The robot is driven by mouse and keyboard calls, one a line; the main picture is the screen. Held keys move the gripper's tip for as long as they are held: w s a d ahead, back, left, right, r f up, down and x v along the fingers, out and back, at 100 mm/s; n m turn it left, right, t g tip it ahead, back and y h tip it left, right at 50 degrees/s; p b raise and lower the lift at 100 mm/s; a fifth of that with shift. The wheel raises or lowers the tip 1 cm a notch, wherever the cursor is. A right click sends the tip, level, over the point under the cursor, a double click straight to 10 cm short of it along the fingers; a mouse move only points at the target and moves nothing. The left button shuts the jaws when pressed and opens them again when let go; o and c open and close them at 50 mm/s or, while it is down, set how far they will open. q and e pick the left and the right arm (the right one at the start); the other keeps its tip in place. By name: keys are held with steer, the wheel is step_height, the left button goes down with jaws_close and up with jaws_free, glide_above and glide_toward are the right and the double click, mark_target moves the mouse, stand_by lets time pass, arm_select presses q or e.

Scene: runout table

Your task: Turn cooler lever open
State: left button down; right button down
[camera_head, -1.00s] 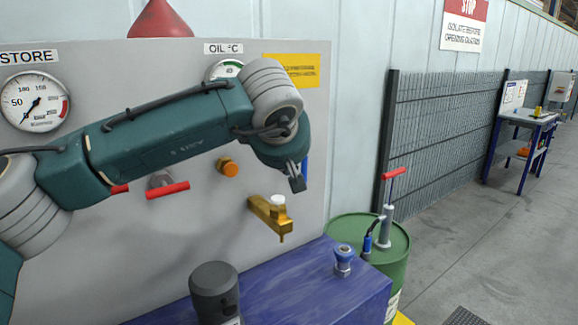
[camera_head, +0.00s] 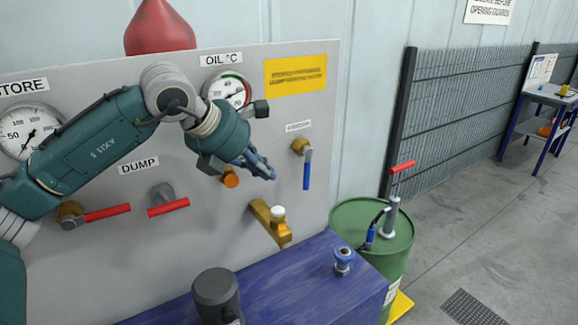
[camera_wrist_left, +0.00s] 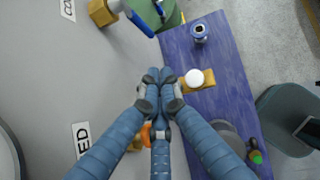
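The cooler lever (camera_head: 307,168) is a blue handle on a brass valve (camera_head: 300,146) at the right of the grey panel. It hangs straight down under a small label. In the left wrist view the blue lever (camera_wrist_left: 141,22) shows near the top, beside a partly cut-off label. My left gripper (camera_head: 266,170) is in front of the panel, left of the lever and apart from it. In the left wrist view its blue fingers (camera_wrist_left: 160,80) meet at the tips, with nothing visible between them.
A brass tap with a white knob (camera_head: 272,222) sticks out below my left gripper. An orange knob (camera_head: 230,180) and red levers (camera_head: 168,207) are on the panel. A blue bench (camera_head: 290,285), dark cylinder (camera_head: 215,292) and green drum (camera_head: 350,218) stand below and right.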

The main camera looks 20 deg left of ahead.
mark_target(306, 184)
arm_select(q)
steer(key=p+x, duration=0.1)
steer(key=x, duration=0.3)
steer(key=w+r+p+x, duration=0.1)
steer(key=p+x, duration=0.1)
steer(key=x, duration=0.1)
steer(key=w+d+p+x, duration=0.1)
steer(key=p+x, duration=0.1)
steer(key=x, duration=0.2)
steer(key=shift+w+r, duration=0.15)
steer(key=shift+r, duration=0.05)
steer(key=shift+f, duration=0.15)
steer(key=w+b, duration=0.1)
steer(key=b, duration=0.3)
steer(key=shift+d+f+t+b, duration=0.3)
steer(key=shift+f+t+b, duration=0.05)
steer(key=shift+t, duration=0.05)
steer(key=shift+r+h, duration=0.2)
steer(key=shift+h, duration=0.1)
steer(key=shift+r, duration=0.2)
